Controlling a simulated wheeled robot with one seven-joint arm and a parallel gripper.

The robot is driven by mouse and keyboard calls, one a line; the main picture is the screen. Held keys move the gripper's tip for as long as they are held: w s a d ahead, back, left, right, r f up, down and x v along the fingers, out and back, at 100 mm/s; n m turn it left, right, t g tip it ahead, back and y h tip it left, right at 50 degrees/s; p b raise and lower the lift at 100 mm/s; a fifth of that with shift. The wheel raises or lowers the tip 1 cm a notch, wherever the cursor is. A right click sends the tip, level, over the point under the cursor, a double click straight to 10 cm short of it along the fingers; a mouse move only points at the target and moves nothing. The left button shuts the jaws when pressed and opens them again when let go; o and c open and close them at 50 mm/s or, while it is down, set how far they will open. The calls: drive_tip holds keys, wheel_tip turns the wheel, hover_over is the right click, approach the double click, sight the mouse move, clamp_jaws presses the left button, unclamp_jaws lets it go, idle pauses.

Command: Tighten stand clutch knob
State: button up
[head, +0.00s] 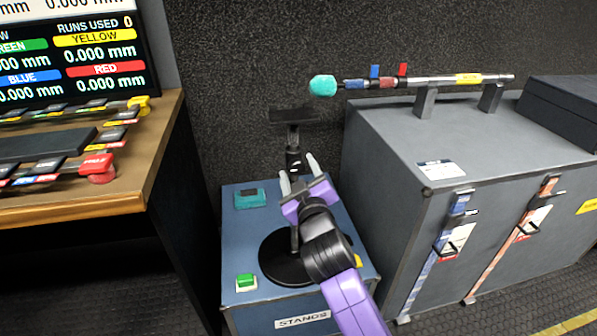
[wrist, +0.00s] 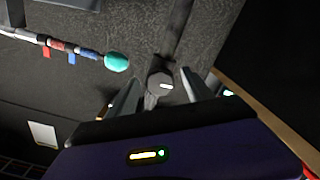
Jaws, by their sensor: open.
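The stand has a black round base (head: 284,262) on the blue-grey box marked STANDS, and a dark upright post with a flat dark top plate (head: 293,115). In the wrist view, a dark round clutch knob (wrist: 160,84) with a pale mark on its face sits on the post between my fingers. My gripper (head: 298,170) is open, with its two pale fingers either side of the post in the head view. In the wrist view my gripper (wrist: 160,95) has one finger left and one right of the knob, with gaps. The knob is hard to make out in the head view.
A teal device (head: 249,198) and a green button (head: 245,282) sit on the stands box (head: 240,229). A grey case (head: 480,150) at the right holds a boom pole (head: 440,80) with a teal tip. A wooden desk (head: 165,130) with displays stands at the left.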

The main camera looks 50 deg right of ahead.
drive_tip(key=v, duration=0.7)
drive_tip(key=shift+s+a, duration=0.25)
drive_tip(key=shift+s, duration=0.1)
drive_tip(key=s+a+f+n+t+y, duration=0.2)
drive_tip(key=s+a+t+y, duration=0.2)
drive_tip(key=s+a+y, duration=0.55)
drive_tip(key=s+a+f+m+g, duration=0.1)
drive_tip(key=s+a+f+g, duration=0.3)
drive_tip(key=s, duration=0.7)
drive_tip(key=s+a+f, duration=0.3)
drive_tip(key=s+a, duration=0.3)
drive_tip(key=s, duration=0.5)
wheel_tip(320, 180, up, 19)
drive_tip(key=p, duration=1.9)
